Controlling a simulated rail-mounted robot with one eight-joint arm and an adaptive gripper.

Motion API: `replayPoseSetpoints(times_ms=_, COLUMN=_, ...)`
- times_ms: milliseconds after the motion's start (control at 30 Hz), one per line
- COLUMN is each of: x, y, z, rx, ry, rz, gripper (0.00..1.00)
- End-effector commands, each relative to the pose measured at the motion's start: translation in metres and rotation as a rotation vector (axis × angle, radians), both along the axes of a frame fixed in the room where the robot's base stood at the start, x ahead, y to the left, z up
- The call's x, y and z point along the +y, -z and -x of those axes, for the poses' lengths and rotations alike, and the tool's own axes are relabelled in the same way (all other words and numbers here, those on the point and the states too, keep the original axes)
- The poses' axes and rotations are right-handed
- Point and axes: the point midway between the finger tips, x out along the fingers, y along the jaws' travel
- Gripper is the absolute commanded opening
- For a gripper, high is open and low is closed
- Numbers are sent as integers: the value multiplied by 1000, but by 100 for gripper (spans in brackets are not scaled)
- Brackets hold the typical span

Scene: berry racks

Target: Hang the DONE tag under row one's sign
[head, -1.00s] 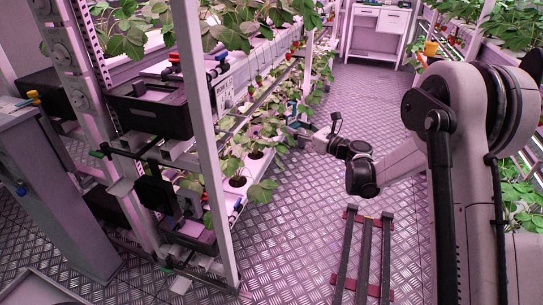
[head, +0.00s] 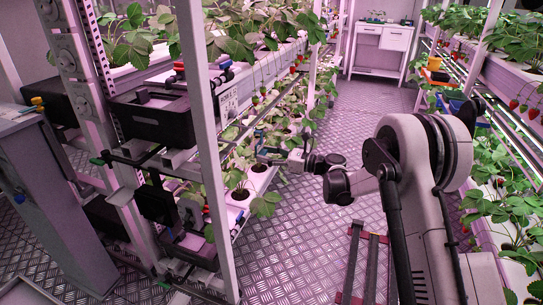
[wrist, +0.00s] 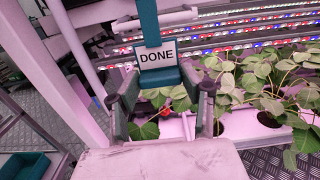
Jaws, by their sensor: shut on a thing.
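The DONE tag (wrist: 157,55) is a white plate with black lettering on a teal holder with a broad teal strap rising above it. In the wrist view it sits upright at the far end of my gripper (wrist: 165,90), whose two fingers are shut on its holder. In the head view my gripper (head: 268,153) is beside the left rack's plants, and the tag is too small there to make out clearly. A white sign (head: 228,102) with dark marks is on the end of the left rack's upper trough, up and left of my gripper. Its lettering is not readable.
A pale rack post (head: 205,150) stands left of the sign, with a black box (head: 150,118) beyond it. Strawberry plants (head: 262,203) fill the lower trough near my gripper. Another planted rack (head: 500,75) lines the right side. The metal floor aisle (head: 365,110) between is open.

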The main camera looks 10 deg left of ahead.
Motion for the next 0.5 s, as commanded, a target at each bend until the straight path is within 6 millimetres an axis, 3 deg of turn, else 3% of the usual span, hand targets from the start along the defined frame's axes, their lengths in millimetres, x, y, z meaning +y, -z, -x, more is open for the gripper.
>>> replayPoseSetpoints(times_ms=500, x=35, y=0, z=-4, rx=0, ry=0, rz=0, gripper=17)
